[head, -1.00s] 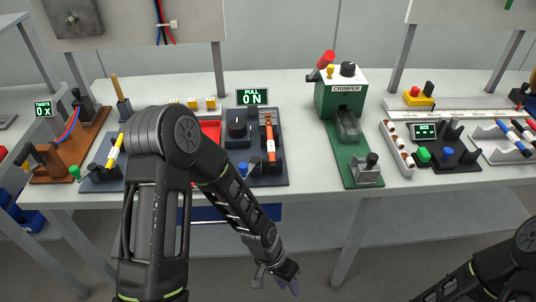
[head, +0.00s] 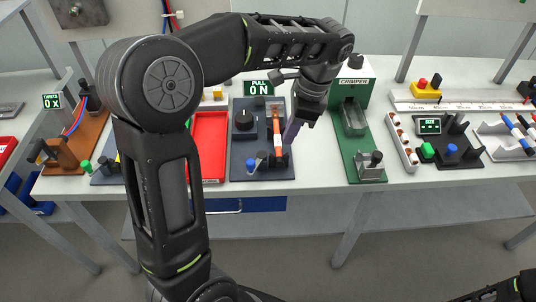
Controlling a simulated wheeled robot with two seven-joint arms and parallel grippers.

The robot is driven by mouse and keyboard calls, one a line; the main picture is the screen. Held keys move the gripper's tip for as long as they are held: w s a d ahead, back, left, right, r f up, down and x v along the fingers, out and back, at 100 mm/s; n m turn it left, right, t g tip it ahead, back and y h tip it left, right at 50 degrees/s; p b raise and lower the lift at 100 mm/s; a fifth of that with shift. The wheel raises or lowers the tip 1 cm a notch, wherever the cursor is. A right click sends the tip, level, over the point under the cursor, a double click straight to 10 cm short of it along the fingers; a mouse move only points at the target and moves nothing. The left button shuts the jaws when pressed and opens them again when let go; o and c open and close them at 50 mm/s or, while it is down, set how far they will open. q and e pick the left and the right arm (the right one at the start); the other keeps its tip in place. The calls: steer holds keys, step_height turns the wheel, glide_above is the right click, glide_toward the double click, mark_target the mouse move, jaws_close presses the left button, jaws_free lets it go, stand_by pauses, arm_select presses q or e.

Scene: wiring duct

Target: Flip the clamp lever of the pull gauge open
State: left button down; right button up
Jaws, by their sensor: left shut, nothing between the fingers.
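The pull gauge (head: 235,170) is a dark base plate on the bench with a "PULL 0 N" display (head: 259,88) behind it. My left gripper (head: 289,136) is shut and empty, pointing down just right of the orange bar. I cannot tell whether it touches the bar. My right gripper is out of view.
A red tray (head: 209,178) lies left of the gauge, partly behind my left arm. Further right are a rack (head: 402,148) and a size gauge (head: 428,127). Bare bench shows between gauge and crimper.

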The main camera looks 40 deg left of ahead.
arm_select(q)
steer(key=s+a+f+b, duration=0.3)
steer(key=a+f+b, duration=0.2)
steer(key=f, duration=0.4)
steer(key=shift+s+a+f+b, duration=0.15)
steer(key=shift+s+f+b, duration=0.1)
steer(key=shift+f+b, duration=0.15)
steer(key=shift+a, duration=0.1)
stand_by(0.4)
